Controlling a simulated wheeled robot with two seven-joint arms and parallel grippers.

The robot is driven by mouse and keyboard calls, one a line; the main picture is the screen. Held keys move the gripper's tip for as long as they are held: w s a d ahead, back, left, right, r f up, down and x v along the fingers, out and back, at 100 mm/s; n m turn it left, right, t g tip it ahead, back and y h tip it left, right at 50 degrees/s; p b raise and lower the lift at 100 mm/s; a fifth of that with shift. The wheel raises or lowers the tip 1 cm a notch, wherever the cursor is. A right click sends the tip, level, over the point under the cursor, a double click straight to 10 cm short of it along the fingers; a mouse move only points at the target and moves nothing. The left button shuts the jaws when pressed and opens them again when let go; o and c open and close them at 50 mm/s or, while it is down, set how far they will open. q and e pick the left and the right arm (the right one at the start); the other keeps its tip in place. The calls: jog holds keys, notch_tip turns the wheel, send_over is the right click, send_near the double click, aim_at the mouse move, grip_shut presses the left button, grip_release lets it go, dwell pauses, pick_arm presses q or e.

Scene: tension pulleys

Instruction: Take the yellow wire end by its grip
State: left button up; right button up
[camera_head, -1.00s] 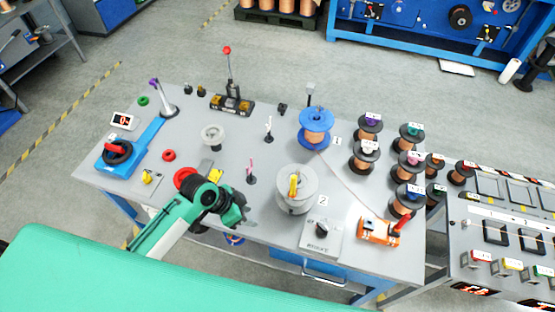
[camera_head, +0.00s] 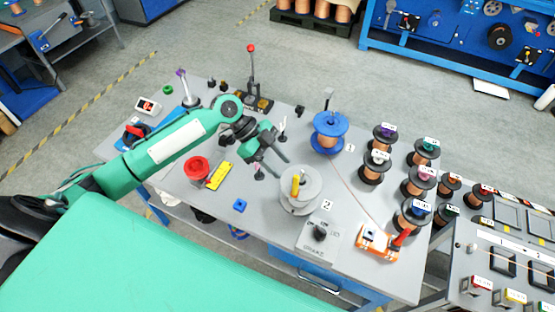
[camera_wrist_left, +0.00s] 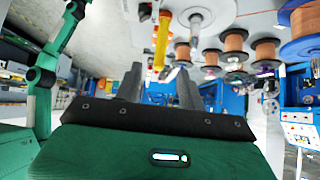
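My left gripper (camera_head: 284,169) is above the table, just left of and behind the drum in the head view. Its two fingers are apart with nothing between them; they also show in the wrist view (camera_wrist_left: 158,76). I cannot tell the exact gap to the grip. My right gripper is not in view.
A blue-flanged copper spool (camera_head: 328,138) stands behind the drum; its wire runs to an orange device (camera_head: 378,242). A grey switch box (camera_head: 318,237) is near the front. Several copper spools (camera_head: 413,182) fill the right.

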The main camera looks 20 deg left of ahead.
aim_at(296, 181)
pick_arm(q)
jog(key=b+x, duration=0.2)
jog(key=x, duration=0.4)
jog(key=shift+d+f, duration=0.1)
jog(key=shift+d+f+b, duration=0.3)
jog(key=shift+d+f, duration=0.2)
jog(key=shift+d, duration=0.05)
jog(key=c, duration=0.7)
grip_shut()
